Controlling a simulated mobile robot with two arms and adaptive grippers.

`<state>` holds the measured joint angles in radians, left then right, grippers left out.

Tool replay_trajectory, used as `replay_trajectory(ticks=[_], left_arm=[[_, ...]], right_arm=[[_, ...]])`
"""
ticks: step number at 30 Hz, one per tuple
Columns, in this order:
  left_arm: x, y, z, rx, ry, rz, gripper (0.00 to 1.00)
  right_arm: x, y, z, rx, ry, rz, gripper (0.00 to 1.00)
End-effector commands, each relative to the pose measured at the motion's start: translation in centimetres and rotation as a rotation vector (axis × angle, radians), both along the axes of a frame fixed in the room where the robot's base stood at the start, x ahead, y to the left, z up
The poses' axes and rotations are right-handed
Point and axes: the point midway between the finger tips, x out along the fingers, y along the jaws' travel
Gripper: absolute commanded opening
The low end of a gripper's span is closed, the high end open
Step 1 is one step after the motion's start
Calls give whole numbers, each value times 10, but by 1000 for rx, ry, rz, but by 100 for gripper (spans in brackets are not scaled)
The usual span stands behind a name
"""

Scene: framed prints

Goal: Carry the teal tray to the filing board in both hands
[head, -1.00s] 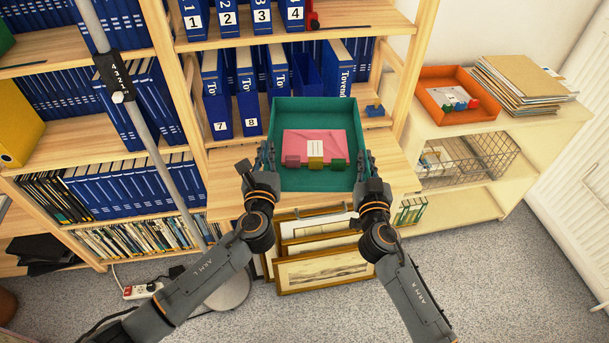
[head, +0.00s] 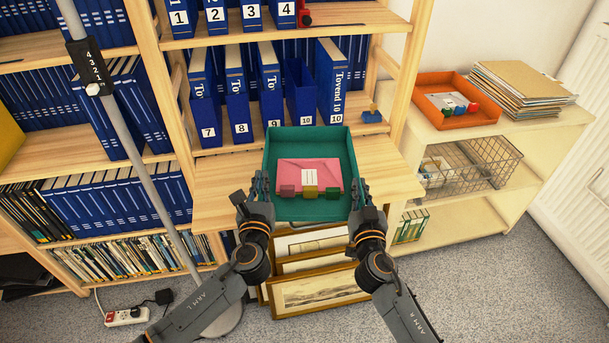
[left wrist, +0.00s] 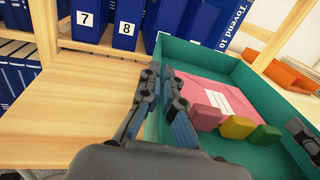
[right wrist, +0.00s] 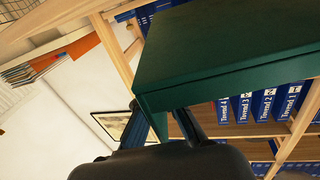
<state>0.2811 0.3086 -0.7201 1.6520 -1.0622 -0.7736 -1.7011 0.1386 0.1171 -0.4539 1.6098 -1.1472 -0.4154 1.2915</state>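The teal tray (head: 350,160) is in the middle of the head view, in front of the wooden shelf unit. A pink envelope (head: 308,170) with a white label lies in it, with a pink, a yellow and a green block along its near edge. My left gripper (head: 260,187) is shut on the tray's left wall; its fingers straddle that wall in the left wrist view (left wrist: 163,85). My right gripper (head: 360,192) is shut on the right wall; the right wrist view shows its fingers at the wall (right wrist: 215,75). I cannot tell which surface is the filing board.
A bare wooden ledge (head: 225,190) shows beside and behind the tray. Blue numbered binders (head: 237,105) stand behind it. An orange tray (head: 455,85) and a wire basket (head: 480,160) are on the right. Framed prints (head: 315,290) lean below. A grey pole (head: 140,140) stands left.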

Motion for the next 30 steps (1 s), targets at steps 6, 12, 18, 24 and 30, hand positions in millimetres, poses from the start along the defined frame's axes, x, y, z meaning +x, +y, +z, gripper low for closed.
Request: replay_trajectory(ticks=[6,12,18,24,30], left_arm=[[0,1,-7,1,-2,2,0],[0,1,-20,1,-2,2,0],[0,1,-33,1,-2,2,0],[0,1,-46,1,-2,2,0],[0,1,-47,1,0,2,28]], right_arm=[[0,-1,-7,0,-2,-2,0],[0,-1,-20,0,-2,-2,0],[0,-1,-33,0,-2,-2,0],[0,-1,-46,0,-2,-2,0],[0,-1,-47,-1,0,-2,28]])
